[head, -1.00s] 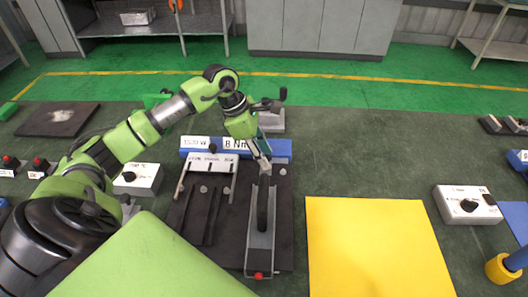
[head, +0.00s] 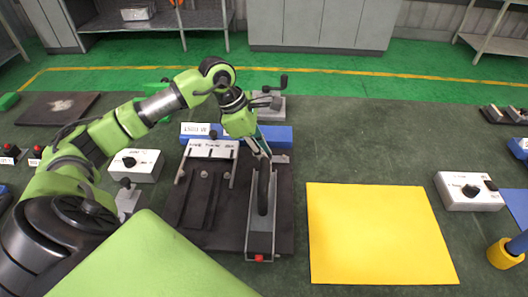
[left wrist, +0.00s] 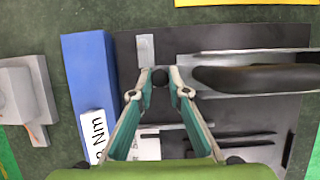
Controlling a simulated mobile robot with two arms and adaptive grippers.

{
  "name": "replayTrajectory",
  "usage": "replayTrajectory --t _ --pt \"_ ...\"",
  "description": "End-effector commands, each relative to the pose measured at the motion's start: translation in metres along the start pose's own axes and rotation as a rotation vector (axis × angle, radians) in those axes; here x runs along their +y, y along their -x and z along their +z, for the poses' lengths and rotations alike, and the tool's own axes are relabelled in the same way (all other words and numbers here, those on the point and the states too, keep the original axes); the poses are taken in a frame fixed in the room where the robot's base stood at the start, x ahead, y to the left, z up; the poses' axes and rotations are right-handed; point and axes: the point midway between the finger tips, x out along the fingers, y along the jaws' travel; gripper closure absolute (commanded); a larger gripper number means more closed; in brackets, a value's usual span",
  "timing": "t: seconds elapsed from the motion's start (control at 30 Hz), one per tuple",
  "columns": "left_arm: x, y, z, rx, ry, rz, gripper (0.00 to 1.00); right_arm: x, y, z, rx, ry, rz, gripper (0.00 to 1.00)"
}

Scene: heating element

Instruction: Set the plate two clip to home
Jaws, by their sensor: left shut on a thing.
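The plate fixture is a dark plate (head: 281,220) with a grey channel (head: 259,240) on its right half. A long black handle (head: 263,192) lies along the channel, which has a red part (head: 259,258) at its near end. My left gripper (head: 266,155) is at the far end of the handle. I cannot tell whether knob and handle are joined. My right gripper is not in view.
A blue bar (head: 277,133) stands behind the plate. A white labelled bracket (head: 212,149) is left of the channel. A yellow mat (head: 375,235) lies to the right, and a white control box (head: 470,192) beyond it. Bare bench shows between them.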

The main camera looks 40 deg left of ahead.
Motion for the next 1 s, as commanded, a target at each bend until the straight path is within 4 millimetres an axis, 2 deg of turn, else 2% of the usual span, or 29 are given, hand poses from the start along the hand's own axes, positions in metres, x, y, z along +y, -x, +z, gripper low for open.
replayTrajectory --t 0.13,0.17,0.2,0.5,0.63,0.77,1.0 --pt "-0.005 -0.003 0.001 0.000 -0.003 -0.014 1.00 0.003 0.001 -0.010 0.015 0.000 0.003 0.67" --pt "-0.005 -0.003 0.001 0.000 -0.003 -0.014 0.76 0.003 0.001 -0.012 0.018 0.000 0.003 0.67" --pt "-0.004 -0.003 0.001 0.000 -0.003 -0.014 0.67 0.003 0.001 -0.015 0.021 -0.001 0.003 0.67" --pt "-0.002 -0.002 0.000 0.000 -0.002 -0.007 0.67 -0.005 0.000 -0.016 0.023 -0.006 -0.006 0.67" --pt "-0.001 0.005 0.000 0.000 -0.002 -0.004 0.67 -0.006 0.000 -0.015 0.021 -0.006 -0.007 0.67" --pt "-0.001 0.026 0.000 0.001 -0.002 -0.001 0.67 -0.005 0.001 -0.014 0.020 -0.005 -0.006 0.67" --pt "-0.001 0.078 0.001 0.000 -0.002 -0.002 0.67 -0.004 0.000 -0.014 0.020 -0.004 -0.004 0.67"
